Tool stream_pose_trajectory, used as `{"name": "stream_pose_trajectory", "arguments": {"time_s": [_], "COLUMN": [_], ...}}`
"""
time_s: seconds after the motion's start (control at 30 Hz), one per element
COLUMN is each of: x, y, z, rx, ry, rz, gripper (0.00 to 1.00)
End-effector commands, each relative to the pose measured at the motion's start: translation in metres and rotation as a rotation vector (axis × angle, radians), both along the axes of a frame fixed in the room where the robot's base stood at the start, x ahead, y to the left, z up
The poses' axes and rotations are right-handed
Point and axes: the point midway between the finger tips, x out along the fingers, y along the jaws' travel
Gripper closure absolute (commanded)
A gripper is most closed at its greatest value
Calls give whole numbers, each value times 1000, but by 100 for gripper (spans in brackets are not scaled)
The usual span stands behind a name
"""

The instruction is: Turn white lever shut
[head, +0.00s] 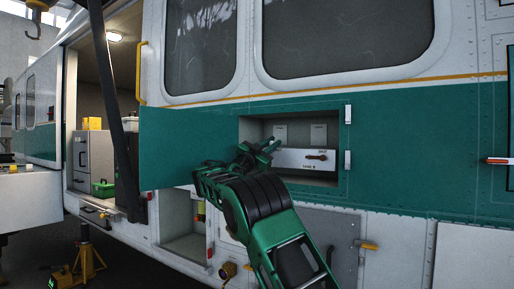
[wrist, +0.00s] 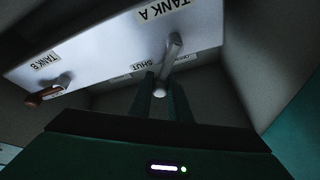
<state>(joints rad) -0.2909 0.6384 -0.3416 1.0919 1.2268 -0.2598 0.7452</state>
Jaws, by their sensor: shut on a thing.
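The white lever (wrist: 171,52) is on the pale panel (wrist: 100,50) beside the TANK A label, in the wrist view. It slants from its pivot down to my gripper, near a label reading SHUT. My gripper (wrist: 160,94) is shut on the lever's free end, one dark finger on each side. In the head view my gripper (head: 268,148) reaches into the open recess in the green side wall. There my arm and gripper hide the white lever and the left part of the panel.
A second lever with an orange-brown end (head: 317,157) sits at TANK B on the same panel. The recess walls (head: 331,128) surround my gripper closely. An open green door (head: 178,148) hangs left of the recess. A yellow-ended handle (head: 366,245) juts out below right.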

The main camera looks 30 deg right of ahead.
Motion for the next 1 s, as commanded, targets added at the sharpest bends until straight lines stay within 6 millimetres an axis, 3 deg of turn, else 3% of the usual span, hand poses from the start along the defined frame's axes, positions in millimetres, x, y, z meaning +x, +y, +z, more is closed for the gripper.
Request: {"name": "stream_pose_trajectory", "arguments": {"time_s": [0.2, 0.53, 0.57, 0.63, 1.0], "x": [-2, -2, -2, -3, -5], "y": [-11, -13, -13, -14, -17], "z": [-4, -4, -4, -4, -3], "rx": [12, 12, 12, 12, 12], "ry": [-11, -11, -11, -12, -13], "rz": [-10, -11, -11, -12, -19], "gripper": [100, 100, 79, 64, 64]}}
